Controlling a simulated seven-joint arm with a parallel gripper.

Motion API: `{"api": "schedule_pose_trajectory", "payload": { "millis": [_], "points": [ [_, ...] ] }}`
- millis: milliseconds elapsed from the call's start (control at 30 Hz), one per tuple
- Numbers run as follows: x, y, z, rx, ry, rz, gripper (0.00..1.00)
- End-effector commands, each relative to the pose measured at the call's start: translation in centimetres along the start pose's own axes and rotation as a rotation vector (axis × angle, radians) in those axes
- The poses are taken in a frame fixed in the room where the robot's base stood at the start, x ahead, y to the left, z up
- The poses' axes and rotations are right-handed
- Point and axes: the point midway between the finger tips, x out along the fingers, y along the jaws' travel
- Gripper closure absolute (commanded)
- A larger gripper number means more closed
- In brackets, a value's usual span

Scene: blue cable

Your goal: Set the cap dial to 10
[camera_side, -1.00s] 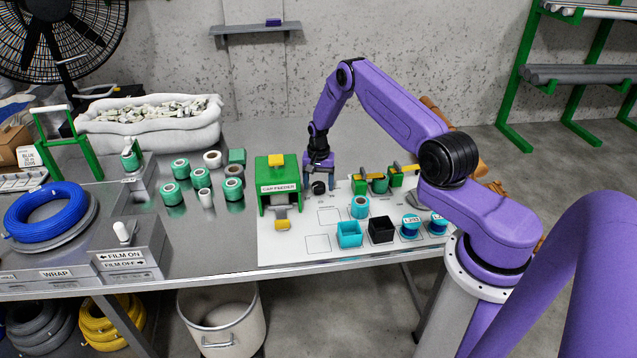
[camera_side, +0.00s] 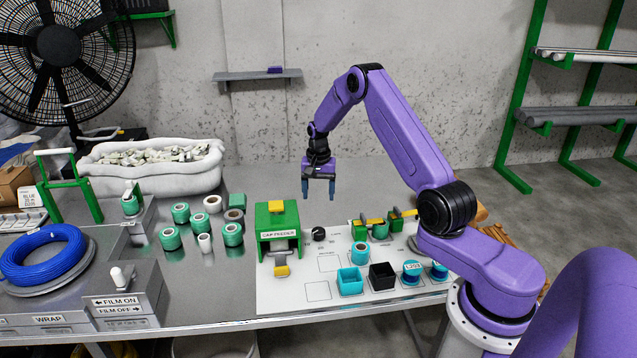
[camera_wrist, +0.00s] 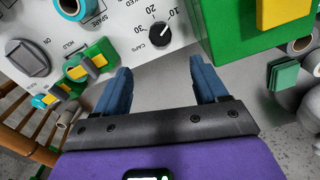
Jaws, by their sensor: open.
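The cap dial (camera_side: 319,234) is a small black round knob on the white panel, just right of the green cap feeder (camera_side: 277,228). In the wrist view the dial (camera_wrist: 160,34) has the marks 10, 20 and 30 and the word CAPS around it. Its white pointer line appears to point toward the 10 mark. My gripper (camera_side: 318,192) is open and empty, pointing down above the dial and clear of it. In the wrist view the blue fingers of my gripper (camera_wrist: 160,78) are spread apart, with nothing between them.
The feeder stands close beside the dial. Several green rolls (camera_side: 171,238) stand left of the feeder. The table behind the feeder is clear.

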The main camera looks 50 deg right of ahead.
Motion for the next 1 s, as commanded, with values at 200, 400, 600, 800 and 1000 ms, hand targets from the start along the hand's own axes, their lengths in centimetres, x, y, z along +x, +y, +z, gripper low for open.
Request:
{"api": "schedule_pose_trajectory", "payload": {
  "millis": [200, 400, 600, 800, 1000],
  "points": [
    [-2.7, 0.0, 0.0, 0.0, 0.0, 0.0, 0.28],
    [-3.3, 0.0, 0.0, 0.0, -0.001, 0.0, 0.28],
    [-3.2, 0.0, 0.0, 0.0, -0.001, 0.0, 0.28],
    [-4.1, -1.2, 1.4, -0.059, 0.001, -0.001, 0.28],
    [-7.1, -4.4, 6.8, -0.278, 0.005, -0.004, 0.28]
  ]
}}
